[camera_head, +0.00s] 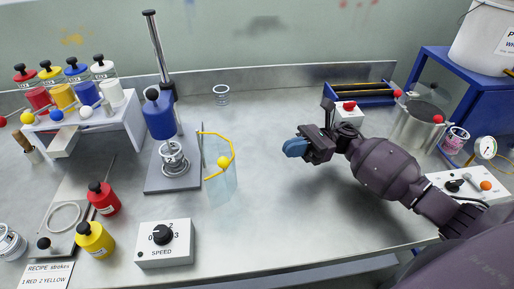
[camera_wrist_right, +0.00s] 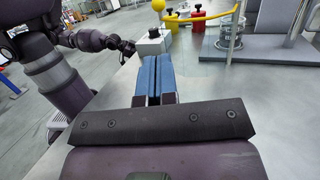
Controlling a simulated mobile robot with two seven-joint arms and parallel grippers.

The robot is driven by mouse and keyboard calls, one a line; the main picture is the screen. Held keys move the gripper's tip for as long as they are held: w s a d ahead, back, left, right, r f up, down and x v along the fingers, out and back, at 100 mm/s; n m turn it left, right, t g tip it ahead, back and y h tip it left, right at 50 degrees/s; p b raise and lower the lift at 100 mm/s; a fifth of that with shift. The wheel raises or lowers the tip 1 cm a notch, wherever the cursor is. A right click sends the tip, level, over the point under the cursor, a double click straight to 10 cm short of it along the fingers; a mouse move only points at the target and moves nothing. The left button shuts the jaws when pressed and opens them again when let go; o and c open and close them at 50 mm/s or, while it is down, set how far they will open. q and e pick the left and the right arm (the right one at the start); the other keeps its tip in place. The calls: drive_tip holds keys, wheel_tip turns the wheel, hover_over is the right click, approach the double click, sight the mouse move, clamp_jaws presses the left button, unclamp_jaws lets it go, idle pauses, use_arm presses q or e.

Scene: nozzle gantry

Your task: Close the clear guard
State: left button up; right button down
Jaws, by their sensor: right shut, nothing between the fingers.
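The clear guard (camera_head: 222,185) is a curved see-through panel with a yellow rim and a yellow ball knob (camera_head: 223,161). It stands swung out to the right of the mixing stand (camera_head: 172,184), leaving the coil and glass under the blue nozzle tank (camera_head: 159,117) uncovered. My right gripper (camera_head: 295,148) is shut and empty, to the right of the guard and apart from it. In the right wrist view its blue fingertips (camera_wrist_right: 152,72) point toward the yellow knob (camera_wrist_right: 158,5) and yellow rim (camera_wrist_right: 205,17). My left gripper (camera_wrist_right: 128,48) shows small there; its jaws are unclear.
A speed dial box (camera_head: 164,243) stands at the front, with red (camera_head: 104,198) and yellow (camera_head: 95,240) bottles left of it. A red-button box (camera_head: 347,112) and a steel pot (camera_head: 418,126) stand at right. The bench between guard and right gripper is clear.

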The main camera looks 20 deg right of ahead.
use_arm(q)
drive_tip(key=p+v, duration=0.2)
drive_tip(key=p, duration=0.1)
drive_tip(key=shift+a+r, duration=0.25)
use_arm(e)
drive_tip(key=a+r, duration=0.2)
drive_tip(key=a, duration=1.1)
drive_tip(key=shift+s+a+r, duration=0.15)
drive_tip(key=shift+s+r, duration=0.25)
use_arm(q)
drive_tip(key=shift+w+r, duration=0.2)
